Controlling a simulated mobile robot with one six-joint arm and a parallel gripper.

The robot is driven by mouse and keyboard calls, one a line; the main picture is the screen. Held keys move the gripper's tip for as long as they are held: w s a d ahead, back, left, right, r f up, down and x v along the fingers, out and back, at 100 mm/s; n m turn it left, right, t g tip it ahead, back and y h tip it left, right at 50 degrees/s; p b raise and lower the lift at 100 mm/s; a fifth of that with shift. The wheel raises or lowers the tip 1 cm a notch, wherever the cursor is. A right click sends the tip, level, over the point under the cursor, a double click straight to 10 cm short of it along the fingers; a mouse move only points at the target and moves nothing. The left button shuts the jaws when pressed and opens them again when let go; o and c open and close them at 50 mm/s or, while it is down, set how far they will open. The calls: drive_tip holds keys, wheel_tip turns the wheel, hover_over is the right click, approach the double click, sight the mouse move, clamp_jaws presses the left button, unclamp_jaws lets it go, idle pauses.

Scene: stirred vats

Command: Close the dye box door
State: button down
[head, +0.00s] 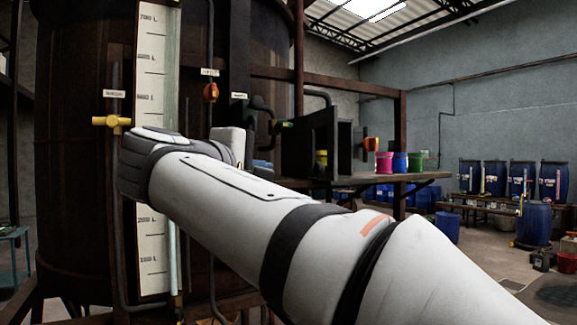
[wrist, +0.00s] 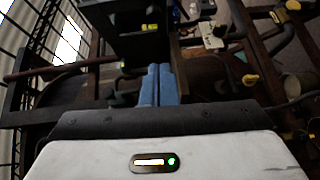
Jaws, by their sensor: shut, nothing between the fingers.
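The dye box (head: 310,143) is a dark, boxy shape on the shelf in the middle of the head view. A dark upright panel stands at its right side, and a gap with a small yellow-green pot (head: 321,158) shows beside it. I cannot tell surely which panel is the door. In the wrist view, a dark box-like shape (wrist: 138,40) lies just beyond my gripper (wrist: 157,72). Its blue fingers are pressed together, shut and empty. I cannot tell whether they touch the box. In the head view my arm hides most of the gripper.
A tall dark vat (head: 75,130) with a white scale (head: 151,110) fills the left. A yellow valve (head: 112,121) sits on its pipe. Pink (head: 384,162), blue and green pots stand on the shelf right of the box. Pipes and frame bars crowd the gripper's surroundings.

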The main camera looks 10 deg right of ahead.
drive_tip(key=s+d+p+x, duration=0.1)
drive_tip(key=x, duration=0.5)
drive_tip(key=d+p+x, duration=0.1)
drive_tip(key=p+x, duration=0.1)
drive_tip(key=x, duration=0.4)
drive_tip(key=shift+d+r, duration=0.3)
drive_tip(key=shift+s, duration=0.15)
